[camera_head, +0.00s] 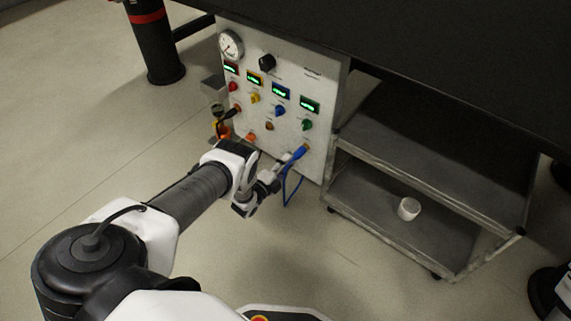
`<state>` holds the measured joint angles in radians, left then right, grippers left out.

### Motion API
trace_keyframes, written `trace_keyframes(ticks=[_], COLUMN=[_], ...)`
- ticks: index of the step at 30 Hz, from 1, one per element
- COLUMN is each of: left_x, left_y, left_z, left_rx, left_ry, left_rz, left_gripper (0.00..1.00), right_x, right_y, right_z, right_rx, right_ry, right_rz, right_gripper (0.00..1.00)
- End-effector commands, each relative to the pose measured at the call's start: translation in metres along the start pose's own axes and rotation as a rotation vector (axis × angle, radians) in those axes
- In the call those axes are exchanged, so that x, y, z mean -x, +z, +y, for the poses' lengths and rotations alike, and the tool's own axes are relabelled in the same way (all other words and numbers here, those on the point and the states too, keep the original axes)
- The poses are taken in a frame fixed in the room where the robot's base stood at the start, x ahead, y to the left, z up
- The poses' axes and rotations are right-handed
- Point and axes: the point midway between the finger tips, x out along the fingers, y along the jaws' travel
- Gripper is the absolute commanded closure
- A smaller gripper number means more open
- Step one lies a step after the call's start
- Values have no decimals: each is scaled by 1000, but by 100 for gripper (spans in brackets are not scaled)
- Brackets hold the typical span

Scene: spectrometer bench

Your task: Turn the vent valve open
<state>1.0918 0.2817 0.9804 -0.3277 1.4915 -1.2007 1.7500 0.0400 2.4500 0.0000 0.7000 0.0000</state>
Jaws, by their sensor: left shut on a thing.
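A pale valve panel (318,90) stands under the dark bench, with a round gauge (231,44) at its top left. It carries a black knob (267,62) and red (233,87), yellow (255,98), blue (280,110) and green (307,125) knobs below small lit displays. The labels are too small to read, so I cannot tell which part is the vent valve. My left gripper (283,168) is at the panel's lower right, shut on a blue fitting (301,151). The gripper partly hides it.
A blue hose (288,191) hangs beside the left gripper. Orange fittings (251,137) sit low on the panel. A grey shelf cart (385,200) with a white cup (408,209) stands to the right. A black post (155,45) is at upper left. Floor in front is clear.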

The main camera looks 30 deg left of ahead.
Motion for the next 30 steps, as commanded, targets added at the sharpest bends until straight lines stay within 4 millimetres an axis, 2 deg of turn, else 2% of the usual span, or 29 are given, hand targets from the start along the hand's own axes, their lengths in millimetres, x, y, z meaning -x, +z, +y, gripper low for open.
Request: trace_keyframes(ticks=[4, 5, 6, 7, 16, 20, 23, 30], left_x=[0, 0, 0, 0, 0, 12, 32, 93], left_y=[0, 0, 0, 0, 0, 1, 0, 1], left_z=[0, 0, 0, 0, 0, 1, 0, 0], left_rx=[0, 0, 0, 0, 1, 2, 3, 3], left_ry=[0, 0, 0, 0, 0, 2, 4, 3], left_rz=[0, 0, 0, 0, 0, -1, -2, -3], left_gripper=[99, 61, 47, 39, 39, 39, 39, 39], right_x=[0, 0, 0, 0, 0, 0, 0, 0], right_y=[0, 0, 0, 0, 0, 0, 0, 0], right_z=[0, 0, 0, 0, 0, 0, 0, 0], right_rx=[0, 0, 0, 0, 0, 0, 0, 0], right_ry=[0, 0, 0, 0, 0, 0, 0, 0], right_rz=[0, 0, 0, 0, 0, 0, 0, 0], right_gripper=[60, 60, 60, 60, 60, 60, 60, 60])
